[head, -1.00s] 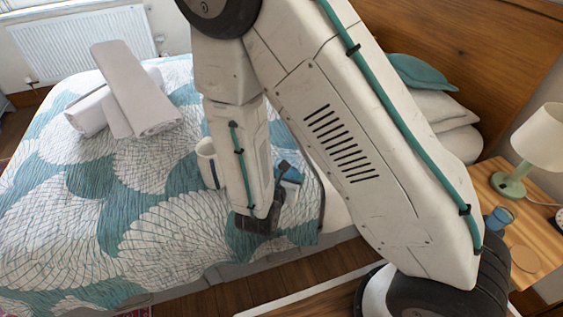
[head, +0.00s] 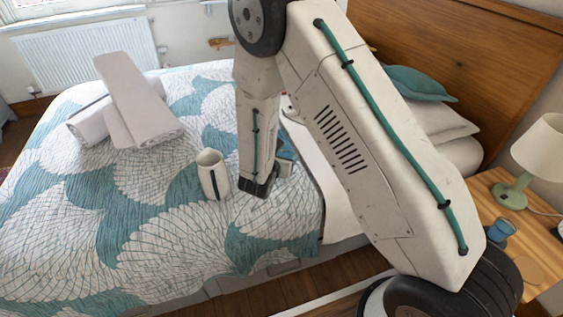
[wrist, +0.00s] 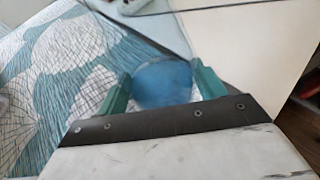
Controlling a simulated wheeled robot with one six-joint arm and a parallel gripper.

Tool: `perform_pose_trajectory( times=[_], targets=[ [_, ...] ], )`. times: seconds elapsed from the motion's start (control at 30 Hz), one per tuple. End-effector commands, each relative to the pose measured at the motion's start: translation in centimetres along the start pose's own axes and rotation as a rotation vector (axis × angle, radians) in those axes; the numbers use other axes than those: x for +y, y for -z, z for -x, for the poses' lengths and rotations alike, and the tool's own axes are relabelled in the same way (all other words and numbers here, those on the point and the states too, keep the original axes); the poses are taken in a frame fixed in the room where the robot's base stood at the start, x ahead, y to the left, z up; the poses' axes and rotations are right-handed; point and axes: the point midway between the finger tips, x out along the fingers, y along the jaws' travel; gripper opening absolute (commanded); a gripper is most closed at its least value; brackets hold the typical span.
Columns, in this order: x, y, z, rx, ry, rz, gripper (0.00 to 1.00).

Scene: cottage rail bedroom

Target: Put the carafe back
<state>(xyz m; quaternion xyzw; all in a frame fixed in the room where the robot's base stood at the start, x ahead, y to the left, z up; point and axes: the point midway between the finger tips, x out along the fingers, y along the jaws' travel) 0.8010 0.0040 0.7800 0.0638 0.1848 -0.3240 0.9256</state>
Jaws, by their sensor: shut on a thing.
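My gripper (wrist: 160,78) is shut on a rounded blue thing, which I take to be the carafe (wrist: 163,86). It sits between the two teal fingers in the wrist view. Its lower part is hidden behind the dark gripper plate and its outline is blurred. In the head view, only a bit of blue (head: 287,146) shows beside my forearm, above the bed. My arm hides most of the held thing there, and I cannot tell its height above the cover.
A cream mug (head: 213,177) with a dark stripe stands on the bed, left of my gripper. Rolled towels (head: 137,100) lie farther left. At right, the wooden nightstand (head: 542,236) holds a green lamp (head: 511,194), a blue cup (head: 500,227) and a round coaster (head: 521,270).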

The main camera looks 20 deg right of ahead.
Motion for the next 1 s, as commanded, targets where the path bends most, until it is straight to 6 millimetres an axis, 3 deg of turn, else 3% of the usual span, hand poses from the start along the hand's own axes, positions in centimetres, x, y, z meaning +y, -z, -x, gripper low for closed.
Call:
perform_pose_trajectory(
  times=[0.13, 0.47, 0.5, 0.57, 0.9, 1.0],
  targets=[
    [0.0, 1.8, -0.7, 0.0, 0.0, 0.002, 0.21],
    [0.0, 2.1, -0.8, -0.001, -0.001, -0.001, 0.21],
    [0.0, 2.2, -0.9, 0.001, 0.0, -0.001, 0.72],
    [0.0, 2.2, -0.8, 0.0, 0.0, -0.001, 0.88],
    [0.0, 1.9, -0.8, 0.0, 0.0, -0.001, 0.91],
    [0.1, 2.0, 0.2, 0.0, -0.003, 0.0, 0.91]
  ],
)
